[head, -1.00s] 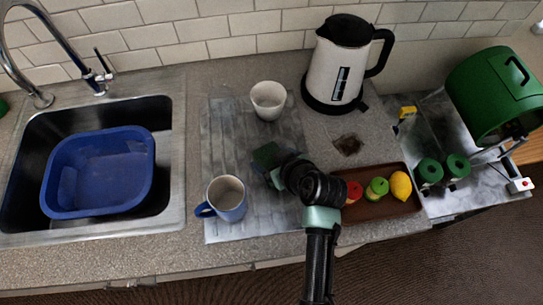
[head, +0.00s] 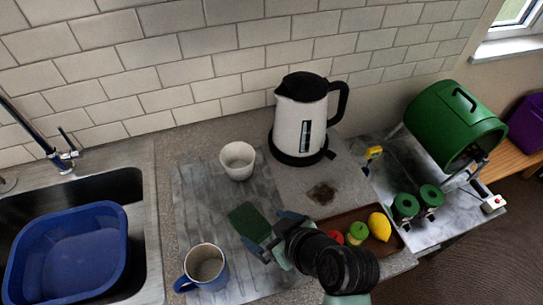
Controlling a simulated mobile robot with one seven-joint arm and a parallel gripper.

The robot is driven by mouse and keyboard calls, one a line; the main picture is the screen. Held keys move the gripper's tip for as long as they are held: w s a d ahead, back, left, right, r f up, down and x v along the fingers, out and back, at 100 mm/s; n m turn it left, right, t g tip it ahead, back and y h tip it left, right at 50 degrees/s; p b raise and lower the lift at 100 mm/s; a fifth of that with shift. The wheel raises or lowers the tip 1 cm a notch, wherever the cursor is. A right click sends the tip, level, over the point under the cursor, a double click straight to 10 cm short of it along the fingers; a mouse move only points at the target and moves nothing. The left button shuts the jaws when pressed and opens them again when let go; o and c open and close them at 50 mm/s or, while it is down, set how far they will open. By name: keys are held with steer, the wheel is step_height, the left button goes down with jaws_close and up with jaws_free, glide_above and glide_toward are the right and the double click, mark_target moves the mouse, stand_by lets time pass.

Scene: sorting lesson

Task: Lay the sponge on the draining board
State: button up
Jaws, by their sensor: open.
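The sponge (head: 249,222), a dark green block, lies on the grey ribbed draining board (head: 196,200), between the white cup and the blue mug. My gripper (head: 273,233) is low over the board at the sponge's right side. The sponge's near right end is close to the fingers. I cannot tell whether they touch it.
A white cup (head: 238,160) and a blue mug (head: 205,267) stand on the board. A kettle (head: 300,118) stands behind. A brown tray (head: 398,243) with a lemon (head: 379,226) is at right. A blue basin (head: 68,258) sits in the sink at left.

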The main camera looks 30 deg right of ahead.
steer(key=shift+v, duration=0.9)
steer(key=w+a+r+t+h, duration=0.1)
steer(key=w+a+r+t, duration=0.3)
steer(key=r, duration=0.6)
steer(key=w+d+r+t+h, duration=0.15)
steer(key=w+r, duration=0.35)
steer(key=r, duration=0.5)
steer(key=w+a+r+t, duration=0.2)
steer(key=w+r+t, duration=0.25)
steer(key=r, duration=0.55)
steer(key=s+a+r+t, duration=0.2)
steer(key=s+a+r, duration=0.1)
steer(key=r, duration=0.5)
steer(key=s+a+r+t+y, duration=0.1)
steer(key=s+a+r+t, duration=0.2)
steer(key=r, duration=0.6)
steer(key=s+a+r+m+t, duration=0.1)
steer(key=s+a+r+t, duration=0.2)
steer(key=r, duration=0.6)
steer(key=shift+s+a+r, duration=0.2)
steer(key=shift+s+a, duration=0.05)
steer(key=shift+a, duration=0.8)
steer(key=shift+y, duration=0.25)
steer(key=shift+c, duration=0.2)
